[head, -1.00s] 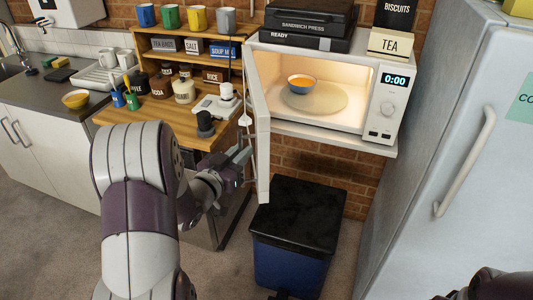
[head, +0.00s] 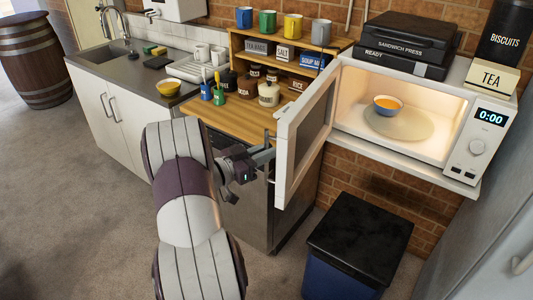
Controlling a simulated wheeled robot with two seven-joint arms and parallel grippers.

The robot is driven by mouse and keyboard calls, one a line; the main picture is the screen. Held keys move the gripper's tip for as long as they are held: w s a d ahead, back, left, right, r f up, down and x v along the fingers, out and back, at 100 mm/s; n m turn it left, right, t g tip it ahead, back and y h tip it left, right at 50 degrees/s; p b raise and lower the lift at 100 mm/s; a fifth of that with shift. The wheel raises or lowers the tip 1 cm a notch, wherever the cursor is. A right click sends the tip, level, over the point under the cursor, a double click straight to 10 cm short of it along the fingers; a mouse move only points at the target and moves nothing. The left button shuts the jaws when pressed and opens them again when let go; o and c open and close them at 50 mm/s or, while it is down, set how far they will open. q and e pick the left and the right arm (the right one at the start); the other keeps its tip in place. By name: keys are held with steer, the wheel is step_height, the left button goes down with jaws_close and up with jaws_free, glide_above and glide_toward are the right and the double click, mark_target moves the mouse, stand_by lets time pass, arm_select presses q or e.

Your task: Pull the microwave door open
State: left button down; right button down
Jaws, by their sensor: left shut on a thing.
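The white microwave (head: 478,140) sits on a wall shelf, lit inside. Its door (head: 291,150) stands wide open, swung out to the left, with its dark window and inner side showing. My left gripper (head: 266,160) is at the outer side of the door and is shut on its handle. The handle itself is mostly hidden by the fingers and the door. A bowl of orange food (head: 388,106) stands on the round turntable (head: 402,126) inside. My right gripper is out of view.
A black-lidded blue bin (head: 360,235) stands below the microwave. A wooden counter (head: 222,118) with jars and mugs is behind my left gripper. A fridge (head: 470,255) is at the right. Bare floor (head: 70,190) lies at the left.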

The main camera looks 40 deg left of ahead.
arm_select(q)
steer(key=shift+w+r, duration=0.1)
steer(key=shift+r, duration=0.25)
steer(key=c, duration=1.4)
jaws_free()
steer(key=shift+o, duration=0.5)
steer(key=shift+w+d+f, duration=0.1)
steer(key=shift+w+f, duration=0.15)
steer(key=shift+w, duration=0.1)
steer(key=b+v, duration=0.1)
steer(key=v, duration=1.1)
steer(key=shift+s+b, duration=0.3)
steer(key=shift+b, duration=0.05)
